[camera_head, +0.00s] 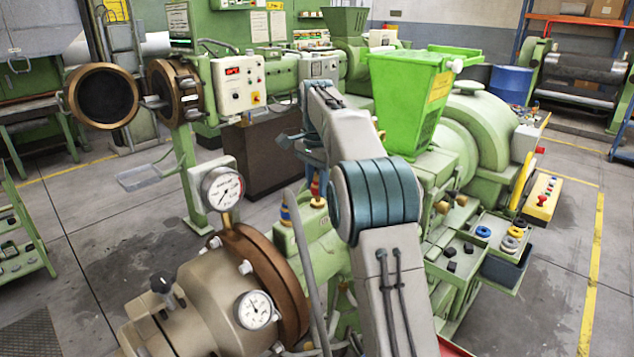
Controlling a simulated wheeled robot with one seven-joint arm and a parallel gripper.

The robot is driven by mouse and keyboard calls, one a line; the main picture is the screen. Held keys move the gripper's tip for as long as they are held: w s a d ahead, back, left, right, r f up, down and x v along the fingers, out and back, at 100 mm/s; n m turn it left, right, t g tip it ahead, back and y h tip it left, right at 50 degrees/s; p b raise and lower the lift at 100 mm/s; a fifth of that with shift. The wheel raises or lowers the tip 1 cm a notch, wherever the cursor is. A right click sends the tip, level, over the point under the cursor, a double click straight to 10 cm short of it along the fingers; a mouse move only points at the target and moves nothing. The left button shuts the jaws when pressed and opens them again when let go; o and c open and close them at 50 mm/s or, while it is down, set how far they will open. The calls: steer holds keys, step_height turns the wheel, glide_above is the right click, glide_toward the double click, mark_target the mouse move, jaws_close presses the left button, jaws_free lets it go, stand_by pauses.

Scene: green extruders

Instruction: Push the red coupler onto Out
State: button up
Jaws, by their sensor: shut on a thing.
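The red coupler (315,188) is a small red piece at the centre, at the top of a brass fitting (318,202) on the green extruder. My gripper (316,175) points down there and is shut on the coupler. The fingers are small and partly hidden by my arm. I cannot tell whether the coupler is seated on the fitting or just above it. Left of it stands another brass fitting with a blue band (286,214). No "Out" label is readable from here.
A pressure gauge (222,189) stands left of the fittings, and a grey lever (303,258) rises in front. A brown flange (262,275) is below left. A green hopper (412,100) stands right of my arm. Trays with rings (483,232) are farther right.

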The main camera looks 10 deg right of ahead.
steer(key=shift+f, duration=0.35)
steer(key=shift+f, duration=0.3)
stand_by(0.7)
stand_by(0.3)
steer(key=o, duration=1.2)
steer(key=shift+c, duration=0.2)
steer(key=shift+r, duration=4)
